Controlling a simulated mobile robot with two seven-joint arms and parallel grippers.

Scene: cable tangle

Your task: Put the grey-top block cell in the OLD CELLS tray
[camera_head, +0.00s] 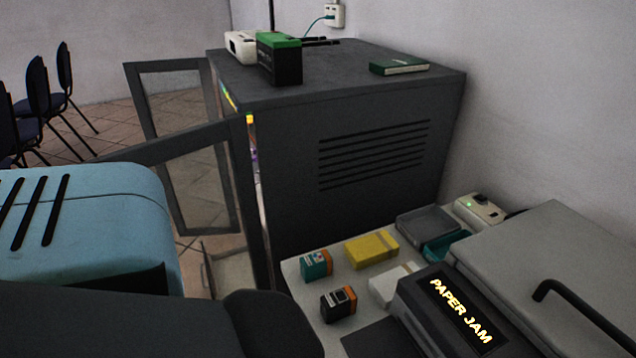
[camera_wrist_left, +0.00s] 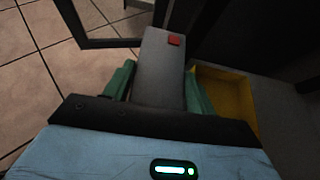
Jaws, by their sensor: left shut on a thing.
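The grey-top block cell (camera_wrist_left: 158,72) shows in the left wrist view as a long grey top with a small red square at its far end. My left gripper (camera_wrist_left: 158,88) is shut on it, with a green finger along each side. A yellow open tray (camera_wrist_left: 225,92) lies just right of the held cell. No OLD CELLS lettering is legible, so I cannot tell whether this is that tray. In the head view my blue arm fills the lower left, and the left gripper and held cell are hidden. My right gripper is in neither view.
A dark cabinet (camera_head: 370,100) with an open framed door (camera_head: 215,180) stands mid-view. On it are a green-top block (camera_head: 280,60), a white device (camera_head: 241,47) and a green book (camera_head: 399,65). Small boxes, trays and a printer reading PAPER JAM (camera_head: 460,310) crowd the lower right.

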